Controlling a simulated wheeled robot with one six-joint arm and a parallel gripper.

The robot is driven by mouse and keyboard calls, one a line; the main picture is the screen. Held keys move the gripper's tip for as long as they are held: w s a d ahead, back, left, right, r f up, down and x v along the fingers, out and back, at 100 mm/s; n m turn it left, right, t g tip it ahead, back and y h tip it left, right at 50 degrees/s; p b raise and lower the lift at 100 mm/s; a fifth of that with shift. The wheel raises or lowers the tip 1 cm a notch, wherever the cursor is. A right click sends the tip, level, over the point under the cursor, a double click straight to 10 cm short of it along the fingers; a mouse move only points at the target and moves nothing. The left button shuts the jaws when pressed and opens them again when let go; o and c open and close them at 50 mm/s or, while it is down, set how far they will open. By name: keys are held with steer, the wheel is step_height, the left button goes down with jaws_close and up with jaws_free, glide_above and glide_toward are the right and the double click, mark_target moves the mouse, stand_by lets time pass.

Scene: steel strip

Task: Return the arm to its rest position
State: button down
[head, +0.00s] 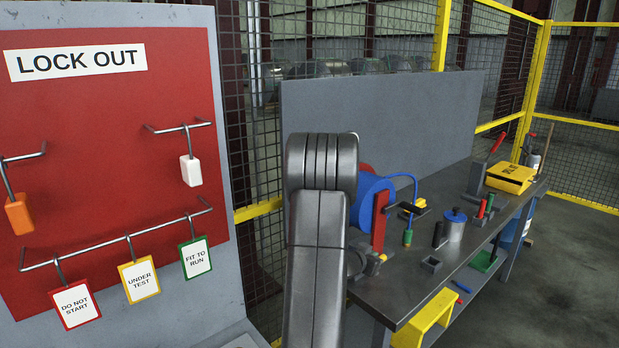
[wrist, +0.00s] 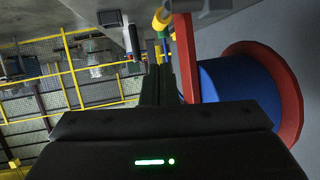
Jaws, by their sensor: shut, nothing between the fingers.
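My arm stands in the middle of the head view, with its dark grey links raised in front of the workbench (head: 440,270). My gripper is hidden behind the arm in that view. In the wrist view my gripper (wrist: 157,75) shows as dark narrow fingers close together, shut with nothing between them. A blue reel with red flanges (wrist: 240,85) is just right of the fingers in the wrist view. The same reel (head: 372,192) shows partly behind my arm in the head view. I cannot tell whether the fingers touch it.
A red lockout board (head: 110,180) with hanging tags and padlocks stands at the left. The bench holds a yellow case (head: 510,178), a blue-lidded can (head: 454,225) and several tools. A grey back panel (head: 400,125) and yellow-framed mesh fence (head: 585,130) stand behind. Open floor (head: 570,280) lies right.

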steer(key=w+b, duration=0.1)
steer(key=b, duration=0.1)
steer(key=w+d+t+h+b, duration=0.1)
steer(key=b, duration=0.1)
steer(key=w+d+t+h+b, duration=0.1)
steer(key=w+b, duration=0.1)
steer(key=shift+f+n, duration=0.3)
steer(key=shift+f, duration=0.1)
steer(key=shift+s+a+r+p, duration=0.35)
steer(key=shift+a+r+p, duration=0.1)
steer(key=shift+a+p, duration=0.25)
steer(key=shift+s+a+f+p, duration=0.25)
steer(key=shift+s+a+p, duration=0.05)
steer(key=shift+s+a, duration=0.25)
steer(key=shift+d, duration=0.1)
